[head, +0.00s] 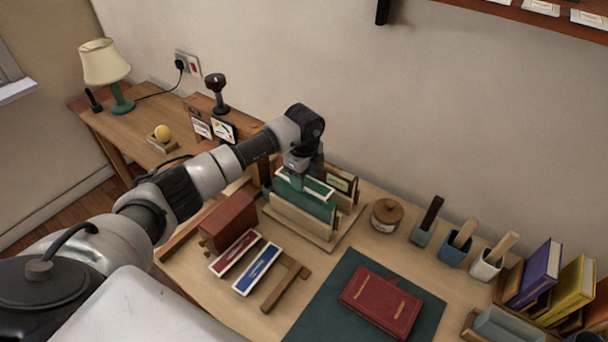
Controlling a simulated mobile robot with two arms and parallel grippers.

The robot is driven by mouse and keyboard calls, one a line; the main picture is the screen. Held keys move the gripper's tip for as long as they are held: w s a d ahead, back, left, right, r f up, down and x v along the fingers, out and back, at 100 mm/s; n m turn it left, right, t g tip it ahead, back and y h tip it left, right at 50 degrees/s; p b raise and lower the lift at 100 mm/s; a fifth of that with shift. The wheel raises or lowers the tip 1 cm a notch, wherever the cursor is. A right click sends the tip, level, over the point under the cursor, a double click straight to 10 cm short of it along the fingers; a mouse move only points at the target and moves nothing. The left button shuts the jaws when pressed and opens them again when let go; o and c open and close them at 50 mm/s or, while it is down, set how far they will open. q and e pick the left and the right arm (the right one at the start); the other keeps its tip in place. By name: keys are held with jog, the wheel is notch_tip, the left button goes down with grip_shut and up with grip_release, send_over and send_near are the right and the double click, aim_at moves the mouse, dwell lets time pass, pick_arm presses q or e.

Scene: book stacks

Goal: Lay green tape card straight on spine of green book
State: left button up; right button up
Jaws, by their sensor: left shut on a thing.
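My left gripper (299,182) reaches in from the left, above the wooden holder (297,226). It is shut on the green tape card (318,187), which has a white border. The green book (305,203) stands upright in the holder, spine up. The card is at the book's top edge, along the spine; I cannot tell whether it touches. The fingers hide part of the card and spine. My right gripper is not in view.
Red (234,252) and blue (257,269) tape cards lie left of a wooden bracket (284,287). A red book (382,302) lies on a dark green mat (345,272). A round wooden-lidded jar (387,215) stands right of the holder. Several tool cups (453,252) stand farther right.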

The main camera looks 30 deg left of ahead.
pick_arm(q)
jog(key=shift+f+b, duration=1.1)
jog(key=shift+f, duration=0.65)
dwell(1.7)
jog(key=o, duration=1)
jog(key=shift+c, duration=0.2)
jog(key=shift+r, duration=0.2)
jog(key=shift+r+p, duration=2.9)
jog(key=shift+r, duration=0.5)
jog(key=shift+f, duration=0.1)
